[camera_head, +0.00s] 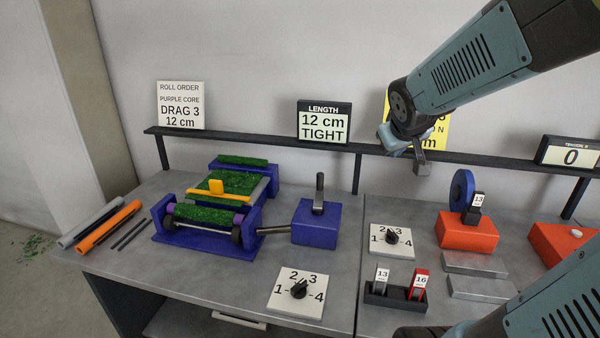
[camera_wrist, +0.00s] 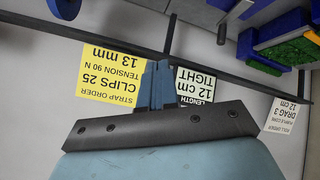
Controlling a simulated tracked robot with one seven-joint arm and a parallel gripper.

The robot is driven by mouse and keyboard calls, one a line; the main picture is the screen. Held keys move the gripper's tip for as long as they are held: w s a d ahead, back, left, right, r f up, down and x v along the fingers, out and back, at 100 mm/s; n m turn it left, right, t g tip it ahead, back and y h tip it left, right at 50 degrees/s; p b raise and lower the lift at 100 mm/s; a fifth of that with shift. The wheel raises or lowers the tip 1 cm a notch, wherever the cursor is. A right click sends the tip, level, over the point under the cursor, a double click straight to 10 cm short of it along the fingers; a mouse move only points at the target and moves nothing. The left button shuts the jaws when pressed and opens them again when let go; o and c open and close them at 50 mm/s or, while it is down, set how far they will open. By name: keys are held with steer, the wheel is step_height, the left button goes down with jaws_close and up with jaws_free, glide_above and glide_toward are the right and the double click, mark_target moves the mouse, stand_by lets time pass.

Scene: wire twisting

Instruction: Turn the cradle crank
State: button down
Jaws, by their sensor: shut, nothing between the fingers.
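The cradle (camera_head: 180,232) is a blue frame with green turf-like pads, a yellow bar and a roller, on the left of the grey bench. My gripper (camera_head: 422,168) is shut and empty, raised up and to the right of the crank, near the shelf rail. The shut fingers show in the wrist view (camera_wrist: 157,84), in front of the signs. Part of the cradle shows upside down there (camera_wrist: 292,50).
A shelf rail (camera_head: 250,145) carries a roll order card (camera_head: 181,105), a length display (camera_head: 324,122) and a yellow card partly behind my arm. Dials (camera_head: 299,289) (camera_head: 391,239), a clip holder (camera_head: 394,295) and orange blocks (camera_head: 466,230) stand on the bench. Tubes (camera_head: 108,228) lie left.

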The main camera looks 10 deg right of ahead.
steer(key=w+d+f+n+t, duration=0.1)
steer(key=w+d+f+n, duration=0.2)
steer(key=w, duration=0.5)
steer(key=n+t+y, duration=0.3)
steer(key=n+y, duration=0.2)
steer(key=y, duration=1.1)
glide_toward(319, 190)
steer(key=w+a+r, duration=0.3)
steer(key=w+r, duration=0.1)
steer(key=w, duration=0.1)
steer(key=shift+a, duration=0.3)
steer(key=shift+x, duration=0.85)
